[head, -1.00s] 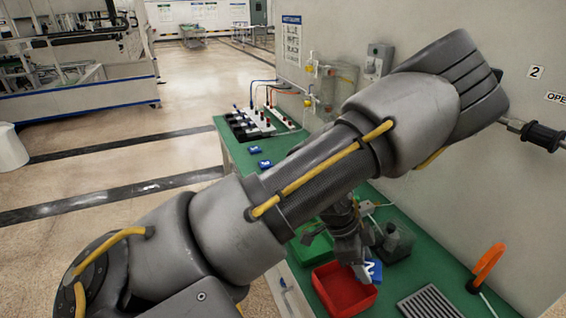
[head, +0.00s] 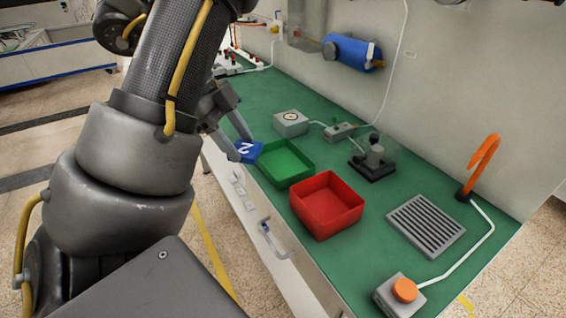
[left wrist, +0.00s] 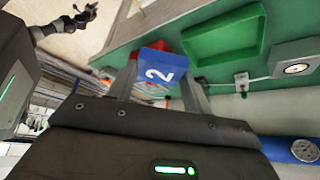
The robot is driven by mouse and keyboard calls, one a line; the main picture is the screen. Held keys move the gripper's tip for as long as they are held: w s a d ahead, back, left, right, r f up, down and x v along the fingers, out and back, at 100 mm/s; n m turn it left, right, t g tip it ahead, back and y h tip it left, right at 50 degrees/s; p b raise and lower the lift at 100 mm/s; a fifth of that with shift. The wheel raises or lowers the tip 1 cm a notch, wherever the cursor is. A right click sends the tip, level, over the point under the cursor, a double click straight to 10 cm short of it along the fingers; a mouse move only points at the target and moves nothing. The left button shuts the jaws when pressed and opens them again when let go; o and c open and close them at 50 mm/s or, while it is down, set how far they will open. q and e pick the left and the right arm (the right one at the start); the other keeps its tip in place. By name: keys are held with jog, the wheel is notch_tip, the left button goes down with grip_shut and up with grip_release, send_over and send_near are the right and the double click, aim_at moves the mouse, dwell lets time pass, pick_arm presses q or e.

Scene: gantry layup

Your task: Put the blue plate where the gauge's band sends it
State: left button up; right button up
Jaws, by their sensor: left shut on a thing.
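The blue plate (head: 245,151), marked with a white 2, is held between the fingers of my left gripper (head: 236,146). The plate is tilted beside the left corner of the green tray (head: 275,181), near the table's front edge. In the left wrist view the plate (left wrist: 160,70) sits between both fingers. The red tray (head: 327,222) stands to the right of the green one. A dark pronged part at that view's upper left may be my right gripper.
A grey box with a round dial (head: 291,123) stands behind the green tray. A dark fixture (head: 373,160), a slotted grey rack (head: 426,225), an orange hook (head: 484,162) and an orange button box (head: 402,292) stand to the right. A blue cylinder (head: 350,52) is on the wall.

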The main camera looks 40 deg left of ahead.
pick_arm(q)
jog(key=shift+a, duration=0.1)
jog(key=shift+w, duration=0.15)
send_near(285, 167)
notch_tip(285, 167, up, 3)
jog(key=s+d, duration=0.3)
jog(key=w+f, duration=0.4)
jog(key=shift+a, duration=0.4)
jog(key=shift+w+a+f, duration=0.1)
jog(key=shift+w+f, duration=0.05)
jog(key=shift+f, duration=0.85)
jog(key=shift+w+f, duration=0.2)
jog(key=shift+f, duration=0.8)
jog(key=shift+s, duration=0.1)
